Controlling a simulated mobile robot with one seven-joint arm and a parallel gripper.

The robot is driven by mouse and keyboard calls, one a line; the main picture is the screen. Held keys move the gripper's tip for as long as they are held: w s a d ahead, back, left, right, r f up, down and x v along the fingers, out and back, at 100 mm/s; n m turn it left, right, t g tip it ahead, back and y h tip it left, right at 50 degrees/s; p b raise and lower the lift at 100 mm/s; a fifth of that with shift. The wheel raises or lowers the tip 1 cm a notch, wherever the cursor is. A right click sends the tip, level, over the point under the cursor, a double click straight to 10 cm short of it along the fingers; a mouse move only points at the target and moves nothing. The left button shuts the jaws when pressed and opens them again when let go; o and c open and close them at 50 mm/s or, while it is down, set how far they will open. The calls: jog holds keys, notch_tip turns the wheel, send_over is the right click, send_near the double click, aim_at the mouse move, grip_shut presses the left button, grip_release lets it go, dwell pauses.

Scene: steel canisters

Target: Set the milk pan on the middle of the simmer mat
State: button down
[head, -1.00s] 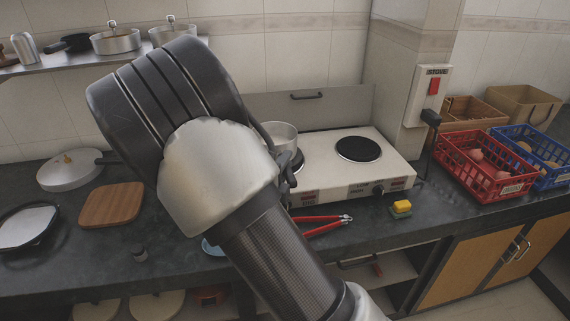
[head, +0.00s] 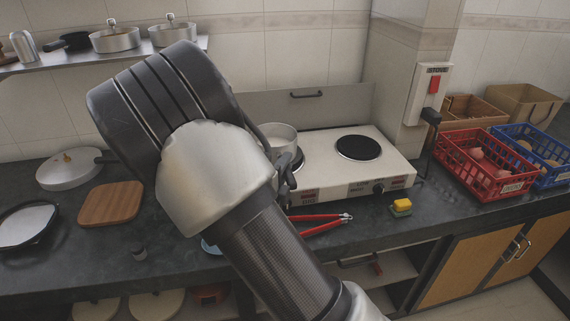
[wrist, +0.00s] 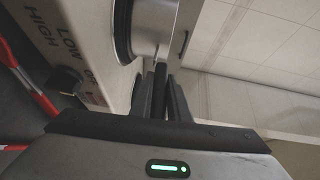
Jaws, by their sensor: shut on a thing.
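The milk pan (head: 282,138) is a small steel pan over the left side of the white stove in the head view, partly hidden by my arm. In the wrist view the pan (wrist: 165,22) appears sideways at the top. My gripper (wrist: 161,88) is shut on its dark handle; in the head view the gripper (head: 287,176) is mostly hidden behind my wrist. A dark disc (wrist: 122,30) lies close under the pan. I cannot tell whether it is the simmer mat or the left hotplate, or whether the pan touches it.
The stove (head: 380,178) has a bare right hotplate (head: 358,148). A red crate (head: 485,165) stands farther right. A wooden board (head: 111,204) and lidded pan (head: 68,169) are left.

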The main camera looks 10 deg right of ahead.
jog(key=c, duration=1.6)
grip_release()
jog(key=shift+f, duration=0.1)
jog(key=p+v, duration=0.2)
jog(key=v, duration=1.5)
jog(key=shift+s+a+p, duration=0.2)
jog(key=shift+p, duration=0.1)
